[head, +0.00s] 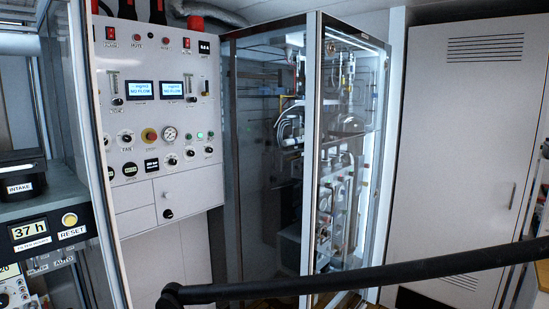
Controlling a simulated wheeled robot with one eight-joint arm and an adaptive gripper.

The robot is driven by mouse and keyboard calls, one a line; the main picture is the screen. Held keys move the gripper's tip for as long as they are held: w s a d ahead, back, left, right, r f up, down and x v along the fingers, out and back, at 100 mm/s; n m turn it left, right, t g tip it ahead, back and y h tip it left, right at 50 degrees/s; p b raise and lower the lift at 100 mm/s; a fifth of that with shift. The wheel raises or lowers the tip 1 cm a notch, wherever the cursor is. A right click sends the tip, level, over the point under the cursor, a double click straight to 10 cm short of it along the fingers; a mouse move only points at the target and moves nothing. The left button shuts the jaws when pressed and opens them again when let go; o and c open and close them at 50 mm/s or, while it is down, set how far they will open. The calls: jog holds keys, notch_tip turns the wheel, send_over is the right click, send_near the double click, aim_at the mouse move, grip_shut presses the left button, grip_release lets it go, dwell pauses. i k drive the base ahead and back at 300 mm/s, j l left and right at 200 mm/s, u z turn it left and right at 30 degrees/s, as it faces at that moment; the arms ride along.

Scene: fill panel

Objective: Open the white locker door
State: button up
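The white locker door (450,150) is a tall flat panel at the right of the head view. It looks shut. It has a slotted vent (486,48) near its top and another vent (460,283) low down. A slim upright handle (513,195) sits near its right edge at about mid-height. The black bar crosses in front of the door's lower part and hides some of it. My gripper is not in view.
A black bar (370,279) runs across the foreground from bottom centre-left to the right edge. A glass-fronted cabinet (313,150) with tubing inside stands left of the locker. A white control panel (160,110) is further left.

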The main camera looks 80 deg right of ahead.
aim_at(474, 89)
jog(key=k+z, duration=0.1)
jog(key=z, duration=0.3)
jog(key=k+z, duration=0.1)
jog(key=z, duration=0.25)
jog(key=l+z, duration=0.1)
jog(key=z, duration=0.3)
jog(key=j+z, duration=0.15)
jog(key=z, duration=2.15)
jog(key=j+z, duration=0.5)
jog(key=i, duration=1.25)
jog(key=i+j+z, duration=0.1)
jog(key=i, duration=1.1)
